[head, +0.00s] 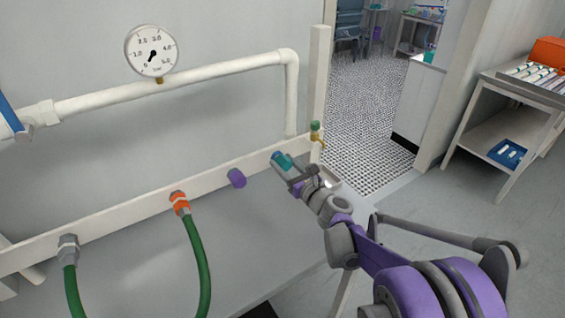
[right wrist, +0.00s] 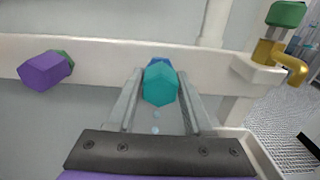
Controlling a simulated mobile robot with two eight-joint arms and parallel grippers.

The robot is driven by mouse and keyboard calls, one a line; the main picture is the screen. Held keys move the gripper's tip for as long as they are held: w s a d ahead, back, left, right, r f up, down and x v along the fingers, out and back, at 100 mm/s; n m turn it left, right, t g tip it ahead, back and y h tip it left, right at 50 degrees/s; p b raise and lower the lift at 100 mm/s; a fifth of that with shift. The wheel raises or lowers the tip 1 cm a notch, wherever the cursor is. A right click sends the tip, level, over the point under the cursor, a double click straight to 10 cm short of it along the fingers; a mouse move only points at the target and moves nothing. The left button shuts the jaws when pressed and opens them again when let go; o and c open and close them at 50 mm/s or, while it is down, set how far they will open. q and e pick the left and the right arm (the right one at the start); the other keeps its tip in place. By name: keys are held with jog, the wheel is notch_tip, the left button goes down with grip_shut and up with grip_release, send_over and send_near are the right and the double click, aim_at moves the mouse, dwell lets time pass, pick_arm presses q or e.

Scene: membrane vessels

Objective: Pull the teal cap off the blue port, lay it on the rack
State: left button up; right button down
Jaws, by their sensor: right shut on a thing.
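The teal cap (head: 284,162) sits at the right part of the white rail, in front of the blue port (head: 276,155). In the right wrist view the teal cap (right wrist: 160,84) is between my fingers, with a little of the blue port (right wrist: 159,61) showing behind it. The cap hides most of the port, and I cannot tell whether they touch. My right gripper (head: 293,173) is shut on the teal cap. My left gripper is out of view. I cannot tell for certain which surface is the rack.
A purple cap (head: 237,178) is left of the port on the white rail (head: 130,218). Orange (head: 180,202) and grey (head: 68,246) fittings carry green hoses. A brass tap (head: 317,137) is to the right. A shallow tray (head: 331,181) is behind my gripper. A shelf unit (head: 487,127) stands far right.

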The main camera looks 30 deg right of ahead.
aim_at(287, 167)
jog(key=shift+s+d, duration=0.15)
jog(key=shift+s, duration=2.15)
